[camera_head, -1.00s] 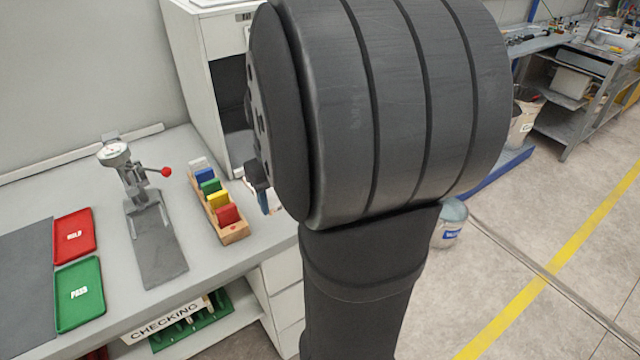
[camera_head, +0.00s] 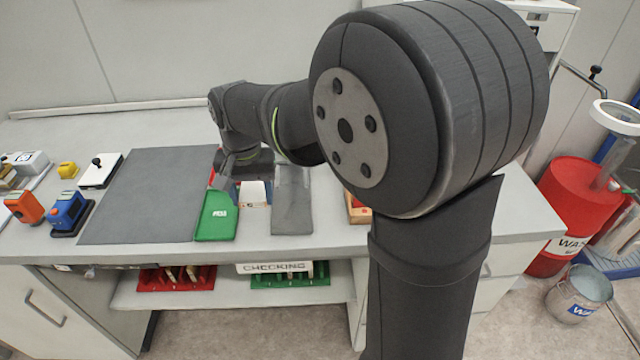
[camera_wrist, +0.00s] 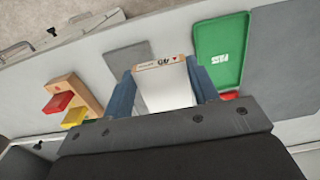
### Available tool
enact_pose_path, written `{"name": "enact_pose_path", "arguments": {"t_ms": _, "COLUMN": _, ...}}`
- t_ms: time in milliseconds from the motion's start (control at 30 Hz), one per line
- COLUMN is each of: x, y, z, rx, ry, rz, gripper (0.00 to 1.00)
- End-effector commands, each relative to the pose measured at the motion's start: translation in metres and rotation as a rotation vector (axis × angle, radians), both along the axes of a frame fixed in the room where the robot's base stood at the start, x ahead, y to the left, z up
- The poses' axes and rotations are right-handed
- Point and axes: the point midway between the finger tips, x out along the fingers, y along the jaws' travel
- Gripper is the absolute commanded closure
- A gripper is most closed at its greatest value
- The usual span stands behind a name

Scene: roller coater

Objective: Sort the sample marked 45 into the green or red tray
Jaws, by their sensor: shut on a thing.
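My gripper (camera_wrist: 163,88) has its two blue fingers shut on a white sample panel (camera_wrist: 165,88). The panel has a tan strip along one edge with handwritten marks too small to read surely. In the head view my gripper (camera_head: 240,184) holds the panel (camera_head: 255,194) over the bench, just right of the green tray (camera_head: 217,224). The green tray, with white lettering, also shows at the upper right of the wrist view (camera_wrist: 232,70). The red tray (camera_head: 213,174) is mostly hidden behind my arm; only a sliver shows in the wrist view (camera_wrist: 228,96).
The grey gauge base (camera_head: 292,215) lies right of the panel. A wooden rack (camera_wrist: 90,98) with coloured blocks stands beyond it. A bare grey mat (camera_head: 150,195) lies left of the trays. Blue and orange devices (camera_head: 68,212) (camera_head: 24,207) stand farther left.

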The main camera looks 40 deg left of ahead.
Motion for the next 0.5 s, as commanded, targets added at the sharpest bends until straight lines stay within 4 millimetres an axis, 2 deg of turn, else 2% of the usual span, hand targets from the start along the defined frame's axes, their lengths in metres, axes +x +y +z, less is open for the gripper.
{"name": "enact_pose_path", "arguments": {"t_ms": 33, "x": -0.012, "y": 0.019, "z": -0.006, "rx": -0.002, "ry": 0.001, "rz": 0.006, "gripper": 0.7}}
{"name": "enact_pose_path", "arguments": {"t_ms": 200, "x": -0.039, "y": 0.065, "z": -0.019, "rx": 0.0, "ry": 0.0, "rz": 0.005, "gripper": 0.7}}
{"name": "enact_pose_path", "arguments": {"t_ms": 333, "x": -0.053, "y": 0.085, "z": -0.027, "rx": 0.0, "ry": 0.0, "rz": 0.005, "gripper": 0.7}}
{"name": "enact_pose_path", "arguments": {"t_ms": 500, "x": -0.061, "y": 0.095, "z": -0.033, "rx": 0.0, "ry": 0.0, "rz": 0.004, "gripper": 0.7}}
